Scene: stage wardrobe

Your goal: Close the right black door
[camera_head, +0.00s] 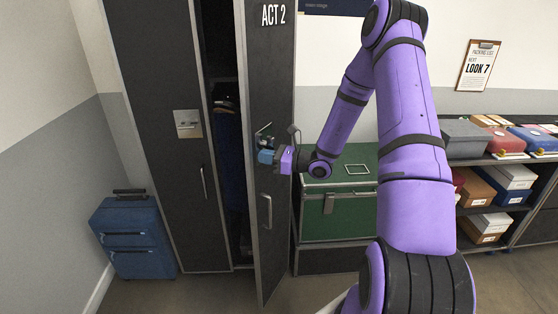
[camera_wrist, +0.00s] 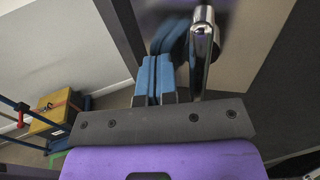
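The right black door (camera_head: 271,90), marked "ACT 2", stands partly open, with a dark gap between it and the left black door (camera_head: 160,70). Its upright metal handle (camera_head: 267,212) is on its lower half. My gripper (camera_head: 266,157) is at the door's face, above that handle. In the wrist view the blue fingers (camera_wrist: 155,82) lie side by side, shut with nothing seen between them. A chrome bar (camera_wrist: 203,45) stands just right of the fingers, outside them. Whether the fingertips touch the door is not clear.
Dark clothes (camera_head: 228,140) hang inside the gap. A green trunk (camera_head: 340,205) stands right of the open door, close behind my arm. A blue suitcase (camera_head: 130,235) stands at the left wall. Shelves with boxes (camera_head: 490,160) are at the right. The floor in front is clear.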

